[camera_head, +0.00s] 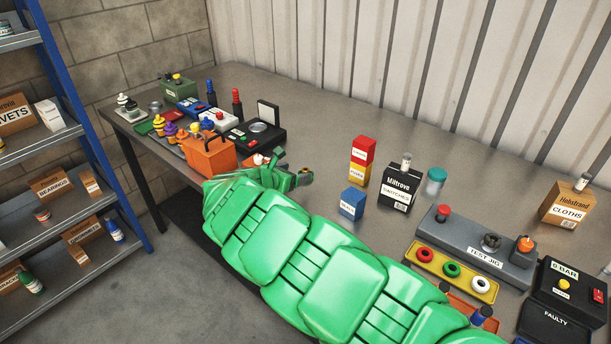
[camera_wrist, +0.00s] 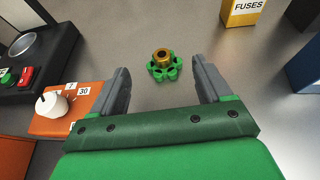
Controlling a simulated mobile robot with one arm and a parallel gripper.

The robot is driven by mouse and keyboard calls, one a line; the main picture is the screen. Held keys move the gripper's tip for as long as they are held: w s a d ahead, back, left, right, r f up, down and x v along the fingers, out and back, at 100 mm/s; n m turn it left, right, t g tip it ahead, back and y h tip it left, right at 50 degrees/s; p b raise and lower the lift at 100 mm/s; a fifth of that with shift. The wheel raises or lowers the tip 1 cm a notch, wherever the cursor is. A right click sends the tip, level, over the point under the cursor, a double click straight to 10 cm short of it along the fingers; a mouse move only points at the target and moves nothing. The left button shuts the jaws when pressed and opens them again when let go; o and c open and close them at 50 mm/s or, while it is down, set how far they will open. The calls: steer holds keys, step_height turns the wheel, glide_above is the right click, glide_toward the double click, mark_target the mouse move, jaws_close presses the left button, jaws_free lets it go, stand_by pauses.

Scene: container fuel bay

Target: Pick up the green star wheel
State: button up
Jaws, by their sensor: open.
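The green star wheel (camera_wrist: 164,72) lies on the grey bench in the wrist view, with a brass-coloured hub (camera_wrist: 162,56) standing up at its centre. My gripper (camera_wrist: 160,67) is open, its two grey fingers apart. In the picture the wheel shows between and slightly beyond the fingertips, and neither finger appears to touch it. In the head view my gripper (camera_head: 291,174) is low over the bench, right of the orange toolbox. The wheel cannot be clearly told apart from the green gripper there.
An orange block marked 30 (camera_wrist: 88,97) with a white knob stands close to the left finger. A black box with a dial (camera_head: 256,136) is beyond it. The yellow FUSES block (camera_wrist: 243,10) and a blue block (camera_head: 352,202) stand to the right. Bench around the wheel is clear.

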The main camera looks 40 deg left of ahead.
mark_target(307, 169)
steer(key=shift+x, duration=0.9)
steer(key=x, duration=0.2)
steer(key=shift+w+d+f, duration=0.15)
steer(key=shift+w+f, duration=0.1)
steer(key=shift+f, duration=0.05)
steer(key=shift+x, duration=1.15)
steer(key=shift+r, duration=0.15)
steer(key=c, duration=1.1)
steer(key=shift+c, duration=0.2)
